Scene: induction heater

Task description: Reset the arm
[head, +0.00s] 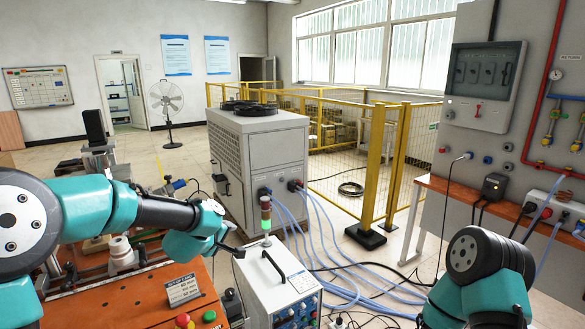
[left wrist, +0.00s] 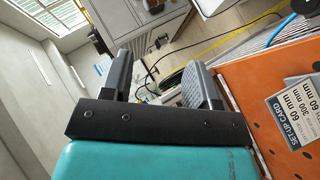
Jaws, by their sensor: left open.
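My left arm comes in from the left in the head view, stretched over the orange bench. Its gripper (head: 234,250) is above the bench's right edge, close to the induction heater unit (head: 280,285) with its black handle. In the left wrist view the two dark fingers of my left gripper (left wrist: 162,80) stand well apart with nothing between them. Of my right arm, only teal and black links show at the bottom right of the head view; its gripper is out of view.
The orange bench (head: 150,302) carries a set-up card (head: 183,289), also in the left wrist view (left wrist: 292,108), and push buttons. A signal light (head: 266,214) stands near the heater unit. Blue hoses (head: 340,250) run to the grey chiller (head: 272,160). Yellow fencing stands behind.

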